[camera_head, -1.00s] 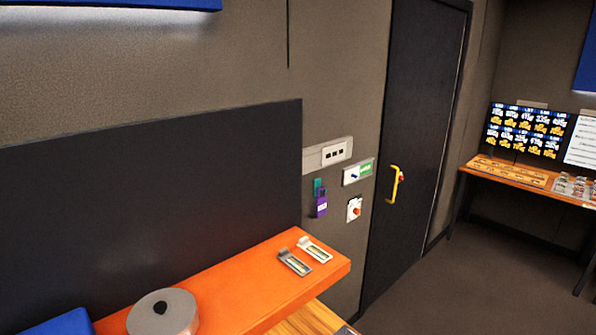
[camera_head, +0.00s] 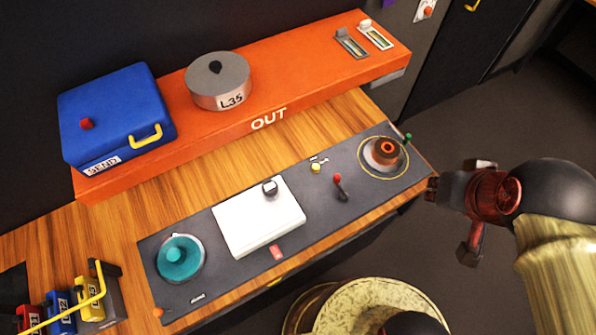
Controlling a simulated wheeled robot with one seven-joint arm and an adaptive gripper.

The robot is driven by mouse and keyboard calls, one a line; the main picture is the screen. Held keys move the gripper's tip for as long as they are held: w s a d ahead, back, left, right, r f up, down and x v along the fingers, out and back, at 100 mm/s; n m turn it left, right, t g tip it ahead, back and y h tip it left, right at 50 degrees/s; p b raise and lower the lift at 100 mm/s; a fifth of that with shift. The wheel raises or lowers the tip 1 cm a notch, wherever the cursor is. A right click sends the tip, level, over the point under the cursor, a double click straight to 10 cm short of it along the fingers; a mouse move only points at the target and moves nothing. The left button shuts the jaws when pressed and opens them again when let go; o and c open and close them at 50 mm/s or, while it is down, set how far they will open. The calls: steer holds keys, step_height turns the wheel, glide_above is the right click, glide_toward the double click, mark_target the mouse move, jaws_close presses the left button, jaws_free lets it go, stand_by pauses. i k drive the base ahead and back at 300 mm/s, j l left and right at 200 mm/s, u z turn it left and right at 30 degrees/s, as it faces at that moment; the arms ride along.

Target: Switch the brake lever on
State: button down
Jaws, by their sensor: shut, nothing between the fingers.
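A small lever with a red tip and a dark stem (camera_head: 339,187) stands on the dark control panel (camera_head: 215,290), right of a white plate (camera_head: 240,235). It looks like the brake lever, but I cannot read a label for it. It leans slightly, and which setting it is in cannot be told. My gripper (camera_head: 436,189) is at the right of the head view, near the panel's right end. It is shut and empty, well to the right of the lever and apart from it.
An orange-red knob (camera_head: 386,149) and a green-tipped piece (camera_head: 407,137) lie near my gripper. A blue box (camera_head: 115,115) and grey cylinder (camera_head: 217,85) sit on the orange shelf (camera_head: 310,75). Dark floor is open at right.

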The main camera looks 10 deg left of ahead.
mark_target(158, 312)
steer(key=j+u, duration=0.15)
steer(key=u, duration=3.6)
